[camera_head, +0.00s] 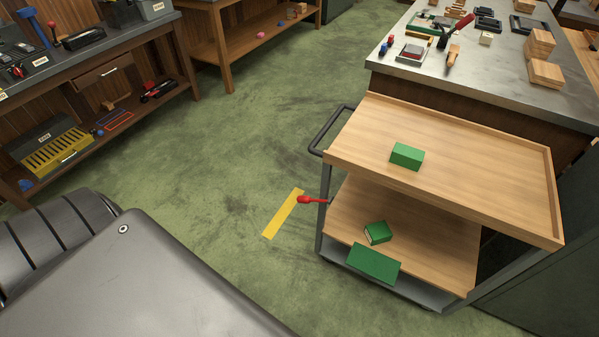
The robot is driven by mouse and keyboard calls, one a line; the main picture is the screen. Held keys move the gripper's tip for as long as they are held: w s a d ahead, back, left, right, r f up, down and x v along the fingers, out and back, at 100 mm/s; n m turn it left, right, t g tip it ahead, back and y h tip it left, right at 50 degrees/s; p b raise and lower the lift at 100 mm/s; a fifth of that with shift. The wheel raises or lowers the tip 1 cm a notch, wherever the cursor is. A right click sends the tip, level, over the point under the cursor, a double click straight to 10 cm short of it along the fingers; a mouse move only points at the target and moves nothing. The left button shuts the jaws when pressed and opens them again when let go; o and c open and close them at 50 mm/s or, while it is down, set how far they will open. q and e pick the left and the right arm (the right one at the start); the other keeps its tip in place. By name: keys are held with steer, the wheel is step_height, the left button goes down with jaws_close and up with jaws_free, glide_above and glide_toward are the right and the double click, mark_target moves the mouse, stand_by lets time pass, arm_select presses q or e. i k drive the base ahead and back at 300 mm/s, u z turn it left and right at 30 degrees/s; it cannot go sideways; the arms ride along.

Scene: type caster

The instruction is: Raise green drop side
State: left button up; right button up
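A wooden cart with a grey frame (323,215) stands right of centre, with a top tray (470,165) and a lower shelf (440,250). A flat green panel (374,262), which looks like the green drop side, lies at the lower shelf's near edge. It looks lowered, but its exact tilt and hinge are hard to tell. A green block (378,232) sits on the lower shelf just behind the panel. Another green block (407,156) sits on the top tray. A red-knobbed lever (308,200) sticks out from the cart's left side. Neither of my grippers is in view.
A dark push handle (328,128) is at the cart's left end. A yellow strip (283,213) marks the green floor, which is clear left of the cart. A metal-topped bench (480,65) with tools and wooden blocks stands behind the cart. Workbenches line the upper left.

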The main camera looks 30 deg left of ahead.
mark_target(382, 268)
steer(key=u, duration=0.4)
steer(key=k, duration=0.95)
steer(key=u, duration=1)
steer(key=i, duration=1.5)
steer(key=z, duration=0.7)
steer(key=i, duration=0.45)
steer(key=z, duration=0.5)
